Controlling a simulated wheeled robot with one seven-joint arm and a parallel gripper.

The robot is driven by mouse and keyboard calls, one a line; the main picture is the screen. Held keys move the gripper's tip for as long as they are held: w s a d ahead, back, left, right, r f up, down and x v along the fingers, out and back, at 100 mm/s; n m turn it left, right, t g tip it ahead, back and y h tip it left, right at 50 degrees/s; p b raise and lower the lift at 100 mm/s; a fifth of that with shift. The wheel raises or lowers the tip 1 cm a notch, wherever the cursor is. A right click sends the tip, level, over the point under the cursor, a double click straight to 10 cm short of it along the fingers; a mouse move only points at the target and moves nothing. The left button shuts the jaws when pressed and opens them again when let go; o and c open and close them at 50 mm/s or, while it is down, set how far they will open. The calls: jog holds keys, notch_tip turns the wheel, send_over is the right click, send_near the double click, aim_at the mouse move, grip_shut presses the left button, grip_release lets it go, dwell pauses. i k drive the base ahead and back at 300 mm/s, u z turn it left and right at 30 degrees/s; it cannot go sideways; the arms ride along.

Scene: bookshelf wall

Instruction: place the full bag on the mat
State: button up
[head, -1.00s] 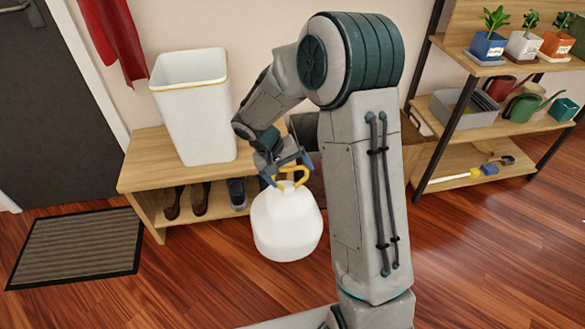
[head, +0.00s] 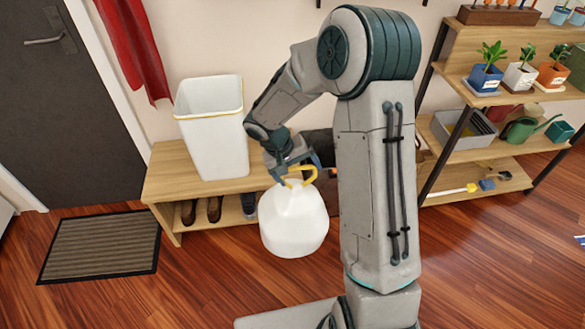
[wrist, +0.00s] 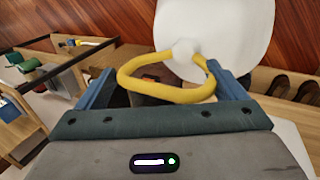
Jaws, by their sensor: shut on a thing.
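The full bag (head: 293,222) is white and rounded, with a yellow loop handle (wrist: 165,94). It hangs in the air below my gripper (head: 293,171), in front of the bench. My gripper's blue fingers (wrist: 160,88) are shut on the yellow handle, with the white bag beyond it in the wrist view (wrist: 222,30). The mat (head: 100,246) is grey-brown, ribbed and dark-edged. It lies flat and bare on the wood floor at the left, before the door, well apart from the bag.
A wooden bench (head: 165,181) holds a white bin (head: 214,130), with shoes (head: 214,208) on its lower shelf. A dark door (head: 62,100) stands at the left. A plant shelf (head: 500,145) stands at the right. The floor between mat and bag is clear.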

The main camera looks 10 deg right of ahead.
aim_at(112, 243)
jog(key=u, duration=2.05)
jog(key=i, duration=2.8)
jog(key=z, duration=1.45)
